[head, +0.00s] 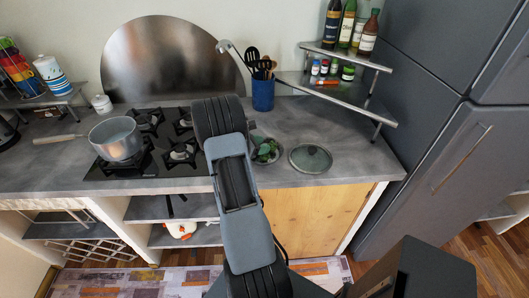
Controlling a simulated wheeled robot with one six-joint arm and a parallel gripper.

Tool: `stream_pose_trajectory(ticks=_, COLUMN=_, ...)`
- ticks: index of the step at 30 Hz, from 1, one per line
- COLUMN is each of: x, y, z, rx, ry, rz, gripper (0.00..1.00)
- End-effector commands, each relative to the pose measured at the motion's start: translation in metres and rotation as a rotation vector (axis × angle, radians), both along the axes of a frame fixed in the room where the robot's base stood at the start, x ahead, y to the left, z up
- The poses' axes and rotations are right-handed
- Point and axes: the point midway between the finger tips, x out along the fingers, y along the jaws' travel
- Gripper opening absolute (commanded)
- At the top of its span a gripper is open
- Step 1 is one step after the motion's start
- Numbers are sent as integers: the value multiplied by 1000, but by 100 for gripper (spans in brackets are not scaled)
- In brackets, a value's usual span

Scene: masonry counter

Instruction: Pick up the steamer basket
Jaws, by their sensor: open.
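A round, shallow metal vessel with green pieces in it (267,151), which looks like the steamer basket, sits on the grey counter just right of my arm. My arm hides its left part. I cannot make out its rim or handle clearly. My arm reaches up over the counter's front edge in the middle of the view. My gripper is hidden behind my own arm links, so its fingers and its distance from the basket do not show.
A glass lid (311,158) lies right of the basket. A pot (116,138) stands on the black stove (158,166) at left. A blue utensil holder (263,95) stands behind. A corner shelf (335,90) with bottles and a fridge (440,120) bound the right side.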

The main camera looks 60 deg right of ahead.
Motion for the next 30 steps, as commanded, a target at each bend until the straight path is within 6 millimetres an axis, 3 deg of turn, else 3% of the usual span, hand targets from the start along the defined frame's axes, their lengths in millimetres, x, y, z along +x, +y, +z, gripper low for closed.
stream_pose_trajectory(ticks=5, x=0, y=0, z=0, rx=0, ry=0, rz=0, gripper=51)
stream_pose_trajectory(ticks=21, x=0, y=0, z=0, rx=0, ry=0, rz=0, gripper=0)
stream_pose_trajectory(ticks=30, x=1, y=0, z=0, rx=-1, ry=-1, rz=1, gripper=0)
